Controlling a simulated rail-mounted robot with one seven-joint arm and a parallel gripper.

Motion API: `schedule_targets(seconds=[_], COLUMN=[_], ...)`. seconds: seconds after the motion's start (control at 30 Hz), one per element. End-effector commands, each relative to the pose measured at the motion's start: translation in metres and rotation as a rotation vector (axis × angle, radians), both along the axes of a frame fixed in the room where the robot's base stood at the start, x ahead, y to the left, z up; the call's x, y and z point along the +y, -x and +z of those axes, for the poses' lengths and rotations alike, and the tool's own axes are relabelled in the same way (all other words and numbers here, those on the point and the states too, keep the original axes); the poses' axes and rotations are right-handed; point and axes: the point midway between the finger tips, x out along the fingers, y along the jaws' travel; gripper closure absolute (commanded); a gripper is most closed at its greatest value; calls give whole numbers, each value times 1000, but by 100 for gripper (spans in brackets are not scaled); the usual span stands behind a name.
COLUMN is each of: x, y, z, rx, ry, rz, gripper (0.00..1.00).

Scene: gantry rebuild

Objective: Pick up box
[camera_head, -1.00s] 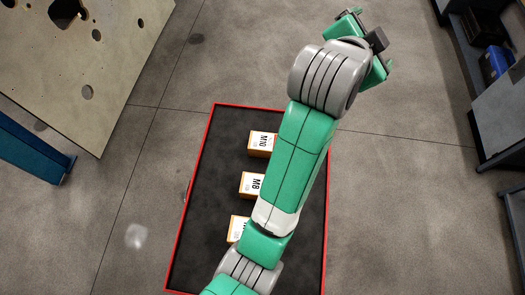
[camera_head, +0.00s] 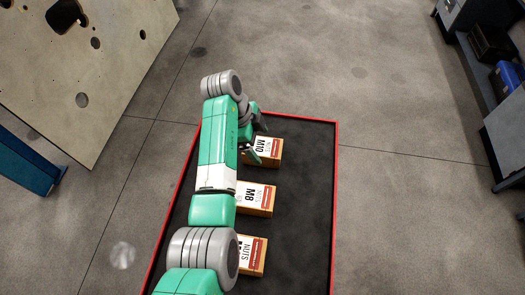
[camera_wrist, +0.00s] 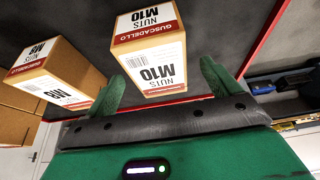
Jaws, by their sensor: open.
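Three cardboard boxes of nuts stand in a row on a dark mat with a red edge (camera_head: 335,200). The M10 box (camera_head: 268,152) is the farthest, the M8 box (camera_head: 262,198) is in the middle, and the third box (camera_head: 255,256) is nearest, its label partly hidden by my arm. My gripper (camera_head: 257,141) is at the left side of the M10 box. In the wrist view, my open gripper (camera_wrist: 161,72) has its two green fingers apart, with the M10 box (camera_wrist: 150,50) ahead between them. Contact cannot be told. The M8 box (camera_wrist: 50,75) shows to the left.
A pale board with holes (camera_head: 90,70) stands at the upper left, with a blue post (camera_head: 25,155) below it. Shelving (camera_head: 505,130) stands at the right. The mat right of the boxes and the floor beyond are clear.

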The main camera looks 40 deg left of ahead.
Motion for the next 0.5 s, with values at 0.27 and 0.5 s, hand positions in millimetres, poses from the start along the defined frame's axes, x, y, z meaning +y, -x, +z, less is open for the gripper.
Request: schedule_targets(seconds=[0.27, 0.5], x=[-16, -17], y=[-8, -9], z=[-42, -44], rx=[2, 2], ry=[0, 0], rz=[0, 1], gripper=[11, 11])
